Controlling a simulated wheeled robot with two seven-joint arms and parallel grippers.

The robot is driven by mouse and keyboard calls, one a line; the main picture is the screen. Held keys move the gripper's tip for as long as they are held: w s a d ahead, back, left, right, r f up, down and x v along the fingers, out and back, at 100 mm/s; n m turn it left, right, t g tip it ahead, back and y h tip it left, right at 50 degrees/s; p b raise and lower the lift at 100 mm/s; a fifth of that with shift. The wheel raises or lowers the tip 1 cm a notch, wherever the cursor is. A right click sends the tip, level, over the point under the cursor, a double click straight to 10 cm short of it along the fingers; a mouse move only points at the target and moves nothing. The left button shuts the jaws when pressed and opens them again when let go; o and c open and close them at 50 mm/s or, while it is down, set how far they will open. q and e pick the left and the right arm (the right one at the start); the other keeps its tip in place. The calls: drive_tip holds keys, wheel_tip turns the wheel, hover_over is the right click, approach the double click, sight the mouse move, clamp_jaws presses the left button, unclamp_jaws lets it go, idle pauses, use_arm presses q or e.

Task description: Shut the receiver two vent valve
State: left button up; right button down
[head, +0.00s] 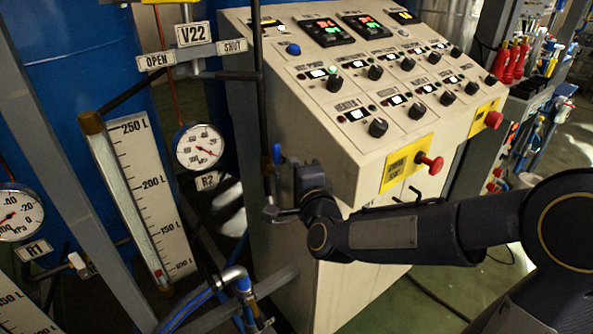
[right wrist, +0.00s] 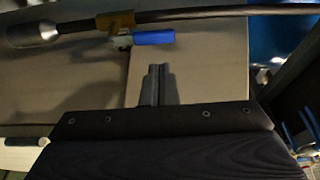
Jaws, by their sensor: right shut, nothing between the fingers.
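A valve plate marked V22 (head: 194,33) is at the top left of the head view, with an OPEN sign (head: 156,60) on its left and a SHUT sign (head: 232,46) on its right. A dark bar slants below the OPEN sign; I cannot tell if it is the valve's handle. My right gripper (head: 272,212) is shut and empty beside the console, below and right of V22. In the right wrist view, its closed fingers (right wrist: 157,86) point at a small blue handle (right wrist: 153,37) on a dark pipe, with a gap between. My left gripper is out of view.
The control console (head: 330,110), with knobs and red buttons, fills the middle. Gauge R2 (head: 199,147) and a litre scale (head: 150,190) stand left of my arm. Blue tanks (head: 70,70) are behind. A metal elbow with blue hose (head: 235,275) is below.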

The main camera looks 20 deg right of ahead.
sight(277, 160)
drive_tip(key=w+p, duration=0.1)
drive_tip(key=w, duration=0.4)
drive_tip(key=shift+w, duration=0.3)
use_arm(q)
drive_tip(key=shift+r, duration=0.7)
